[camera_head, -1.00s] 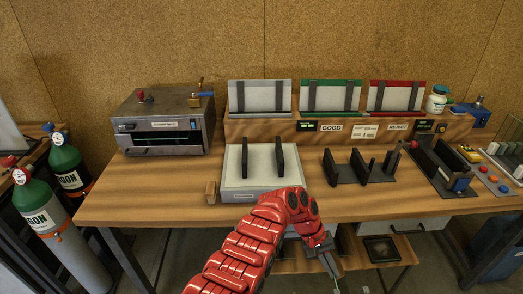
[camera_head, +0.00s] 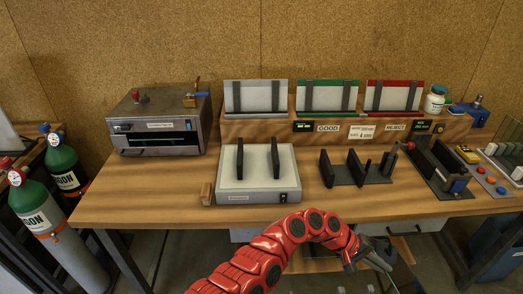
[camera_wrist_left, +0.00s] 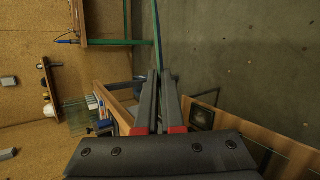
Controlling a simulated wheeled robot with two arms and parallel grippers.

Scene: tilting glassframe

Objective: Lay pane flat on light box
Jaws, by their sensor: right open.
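The light box (camera_head: 230,197) is a pale, flat box near the front of the workbench, with two dark upright bars (camera_head: 240,160) on its top. My left gripper (camera_head: 378,262) is in front of the bench edge, below and right of the light box. It appears shut on a thin clear pane (camera_head: 387,279), seen almost edge-on. In the left wrist view the fingers (camera_wrist_left: 161,75) are close together, and a thin green edge (camera_wrist_left: 156,35) runs up from their tips. Most of the pane's face cannot be made out. My right gripper is not in view.
A dark slotted rack (camera_head: 350,182) stands right of the light box, and a dark fixture (camera_head: 440,170) further right. A metal oven-like box (camera_head: 160,125) is at back left. Three panel stands (camera_head: 257,97) line the rear ledge. Bare wood (camera_head: 140,195) lies at left.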

